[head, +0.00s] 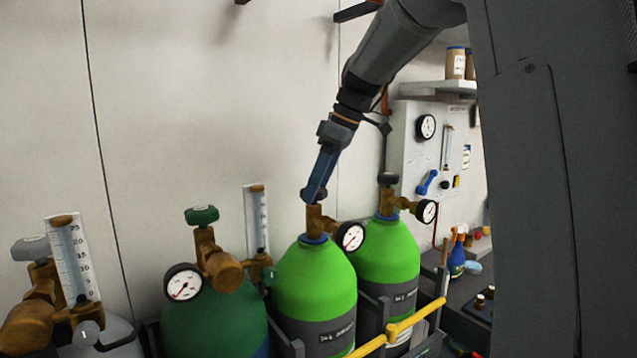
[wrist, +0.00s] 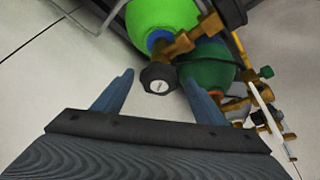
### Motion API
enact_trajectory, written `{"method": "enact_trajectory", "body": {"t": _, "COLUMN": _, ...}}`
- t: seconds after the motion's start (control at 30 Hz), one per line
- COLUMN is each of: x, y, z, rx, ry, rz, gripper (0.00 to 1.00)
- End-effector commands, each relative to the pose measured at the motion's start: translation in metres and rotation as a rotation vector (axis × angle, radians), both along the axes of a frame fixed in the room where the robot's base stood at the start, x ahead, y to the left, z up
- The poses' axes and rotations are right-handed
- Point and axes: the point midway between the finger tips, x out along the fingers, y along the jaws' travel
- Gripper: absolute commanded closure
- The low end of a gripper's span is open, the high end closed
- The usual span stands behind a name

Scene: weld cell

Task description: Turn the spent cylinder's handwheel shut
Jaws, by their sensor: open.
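My gripper (head: 316,190) points down at the valve top of the nearer bright green cylinder (head: 315,283). In the wrist view its two blue fingers (wrist: 159,78) are apart, with the black handwheel (wrist: 158,77) showing between their tips. I cannot tell whether either finger touches it. In the head view the fingers largely hide this handwheel above the brass valve (head: 315,219). The valve carries a round white gauge (head: 350,237); its reading is too small to tell. A second bright green cylinder (head: 388,258) stands behind, with a black handwheel (head: 388,180) and gauge (head: 427,211).
A dark green cylinder (head: 215,325) with a green handwheel (head: 202,215) and flow tube (head: 257,220) stands left. A grey cylinder (head: 105,338) with a flowmeter is at far left. A yellow bar (head: 400,326) runs before the cylinders. A gauge panel (head: 405,150) hangs behind.

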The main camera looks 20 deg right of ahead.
Motion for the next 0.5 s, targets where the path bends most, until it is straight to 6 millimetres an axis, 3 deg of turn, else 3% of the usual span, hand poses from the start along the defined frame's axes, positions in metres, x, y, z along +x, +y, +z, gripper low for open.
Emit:
{"method": "enact_trajectory", "body": {"t": 0.13, "x": -0.0001, "y": -0.0008, "z": -0.0001, "rx": 0.000, "ry": 0.000, "rz": -0.001, "gripper": 0.35}}
{"method": "enact_trajectory", "body": {"t": 0.4, "x": -0.0002, "y": -0.0012, "z": 0.0002, "rx": 0.000, "ry": 0.001, "rz": -0.002, "gripper": 0.76}}
{"method": "enact_trajectory", "body": {"t": 0.5, "x": -0.0003, "y": -0.0012, "z": 0.0003, "rx": 0.000, "ry": 0.000, "rz": -0.003, "gripper": 0.76}}
